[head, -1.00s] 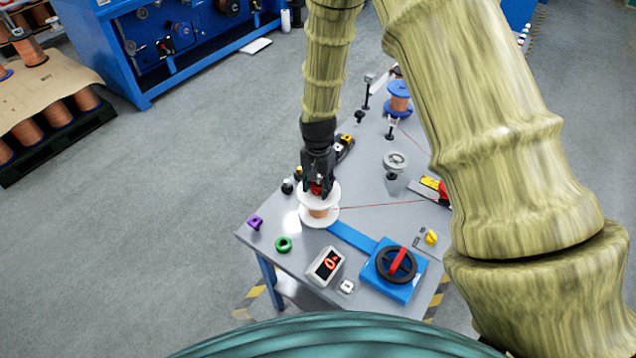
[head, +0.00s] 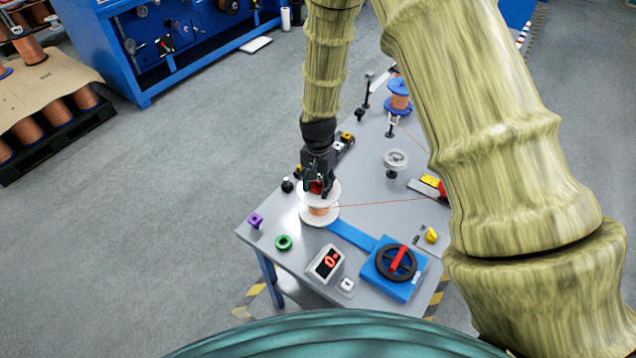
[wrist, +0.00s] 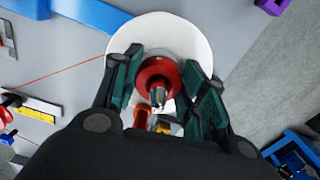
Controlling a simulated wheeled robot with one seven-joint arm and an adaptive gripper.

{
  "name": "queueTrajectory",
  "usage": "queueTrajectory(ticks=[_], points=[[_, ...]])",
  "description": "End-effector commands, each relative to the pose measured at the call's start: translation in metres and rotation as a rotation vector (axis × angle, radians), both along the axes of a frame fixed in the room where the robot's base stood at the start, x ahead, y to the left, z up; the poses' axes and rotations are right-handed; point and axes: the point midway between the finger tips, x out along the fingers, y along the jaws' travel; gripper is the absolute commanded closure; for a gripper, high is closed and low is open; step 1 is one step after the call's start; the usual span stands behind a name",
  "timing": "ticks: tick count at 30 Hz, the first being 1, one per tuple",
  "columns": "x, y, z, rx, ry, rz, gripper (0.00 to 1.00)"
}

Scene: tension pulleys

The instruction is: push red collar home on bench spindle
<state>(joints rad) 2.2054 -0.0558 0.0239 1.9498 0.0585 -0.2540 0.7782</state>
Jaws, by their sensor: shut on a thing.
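The red collar (head: 316,187) is between the fingers of my gripper (head: 318,191), above the white-flanged spool (head: 304,212) at the near left of the bench. In the wrist view the collar (wrist: 147,72) shows as a red ring with the metal spindle tip (wrist: 158,95) in its middle. It sits around the spindle, over the spool's white flange (wrist: 178,30). My gripper (wrist: 163,78) is shut on the collar, with a green-padded finger on each side. How far down the spindle the collar sits is hard to tell.
A purple part (head: 255,221) and a green ring (head: 283,243) lie near the bench's left corner. A display box (head: 326,263) and a blue unit with a black handwheel (head: 396,263) stand in front. A thin red wire (head: 385,203) runs right from the spool.

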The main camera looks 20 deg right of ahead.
Motion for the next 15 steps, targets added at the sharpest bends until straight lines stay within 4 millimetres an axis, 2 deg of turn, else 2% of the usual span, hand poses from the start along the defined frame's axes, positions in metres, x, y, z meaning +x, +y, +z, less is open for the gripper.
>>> queueTrajectory(ticks=[11,12,15], points=[[-0.0005,0.0001,-0.0012,0.0,0.001,0.0,0.8],[-0.0005,0.0001,-0.0013,0.0,0.001,0.0,0.51],[-0.0004,0.0001,-0.0012,0.0,0.001,0.0,0.33]])
